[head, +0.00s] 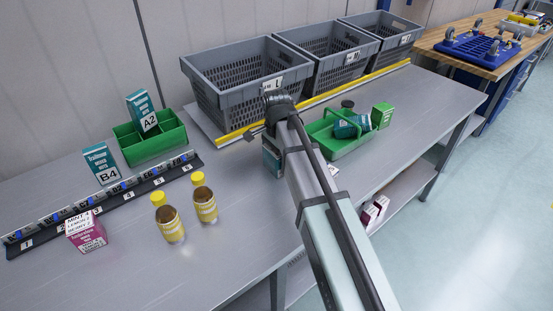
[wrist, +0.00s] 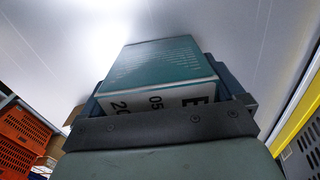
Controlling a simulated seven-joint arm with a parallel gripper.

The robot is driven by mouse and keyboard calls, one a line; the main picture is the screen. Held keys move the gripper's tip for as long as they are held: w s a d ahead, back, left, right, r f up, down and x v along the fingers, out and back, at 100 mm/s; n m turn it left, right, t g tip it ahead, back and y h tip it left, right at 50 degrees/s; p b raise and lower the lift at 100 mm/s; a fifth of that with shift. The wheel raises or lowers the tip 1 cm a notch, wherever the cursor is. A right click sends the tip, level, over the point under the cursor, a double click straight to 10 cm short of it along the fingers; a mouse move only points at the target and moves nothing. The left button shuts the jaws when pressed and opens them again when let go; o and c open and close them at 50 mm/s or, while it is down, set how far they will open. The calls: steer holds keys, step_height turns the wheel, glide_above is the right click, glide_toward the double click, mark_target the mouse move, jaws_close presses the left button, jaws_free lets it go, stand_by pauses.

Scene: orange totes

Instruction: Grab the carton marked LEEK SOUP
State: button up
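My gripper (wrist: 165,80) has its two dark fingers on either side of a teal carton (wrist: 165,62). The carton's white label end shows "E", "05" and "20" in part; its full name is cut off by my gripper body. Whether the fingers press on its sides is not clear. In the head view my arm hides most of this carton (head: 271,158), which shows at the arm's left edge over the grey table. The words LEEK SOUP are not readable on any carton.
Teal cartons marked A2 (head: 141,111) and B4 (head: 101,164), a pink carton (head: 86,232) and two yellow-capped bottles (head: 170,219) (head: 204,198) stand left. A green tray (head: 345,146) with items lies right of my arm. Grey crates (head: 215,75) line the back behind a yellow strip.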

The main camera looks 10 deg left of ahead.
steer(key=c, duration=0.4)
steer(key=shift+o, duration=0.2)
